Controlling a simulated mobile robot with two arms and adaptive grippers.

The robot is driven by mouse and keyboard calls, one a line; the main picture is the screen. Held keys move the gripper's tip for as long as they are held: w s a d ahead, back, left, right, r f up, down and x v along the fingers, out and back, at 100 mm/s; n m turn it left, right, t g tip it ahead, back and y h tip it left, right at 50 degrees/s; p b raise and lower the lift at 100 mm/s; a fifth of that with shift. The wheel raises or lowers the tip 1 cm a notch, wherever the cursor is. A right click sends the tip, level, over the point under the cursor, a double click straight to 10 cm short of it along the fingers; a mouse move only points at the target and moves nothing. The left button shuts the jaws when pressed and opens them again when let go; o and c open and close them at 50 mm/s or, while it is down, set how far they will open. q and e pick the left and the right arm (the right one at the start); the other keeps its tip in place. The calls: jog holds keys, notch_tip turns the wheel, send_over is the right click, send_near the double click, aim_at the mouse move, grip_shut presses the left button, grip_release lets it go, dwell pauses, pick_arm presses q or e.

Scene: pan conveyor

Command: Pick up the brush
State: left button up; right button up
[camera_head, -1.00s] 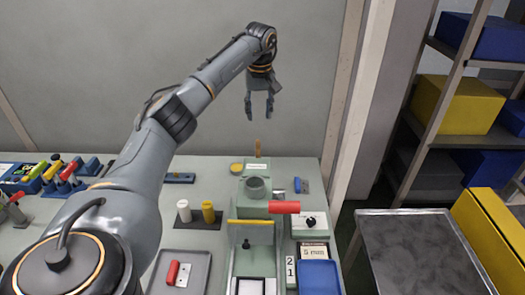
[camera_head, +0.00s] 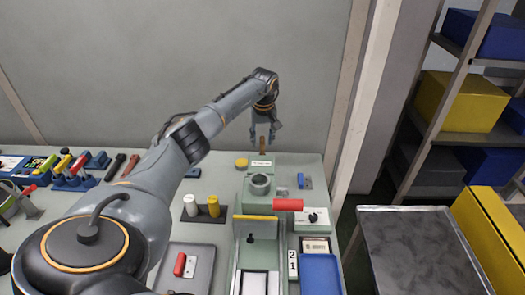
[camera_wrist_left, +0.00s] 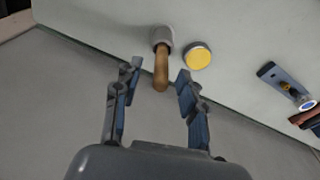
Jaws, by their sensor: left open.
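The brush shows as a brown wooden handle (camera_head: 262,146) at the back of the bench, behind the green machine. In the left wrist view the handle (camera_wrist_left: 161,72) stands out of a grey cylindrical holder (camera_wrist_left: 162,38); the brush's lower end is hidden inside it. My left gripper (camera_head: 262,138) is open and points down just above the handle. In the left wrist view its two fingers (camera_wrist_left: 159,72) are spread on either side of the handle's end, with gaps to both fingers. My right gripper is not in view.
A round yellow-topped tin (camera_wrist_left: 199,57) stands close beside the holder. The green machine (camera_head: 256,225) with a red handle (camera_head: 288,205) stands in front. White and yellow cylinders (camera_head: 202,206) and a tool rack (camera_head: 68,172) are to the left. A wall rises behind the bench.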

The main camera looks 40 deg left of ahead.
pick_arm(q)
jog(key=shift+c, duration=0.5)
grip_shut()
jog(key=shift+r, duration=0.1)
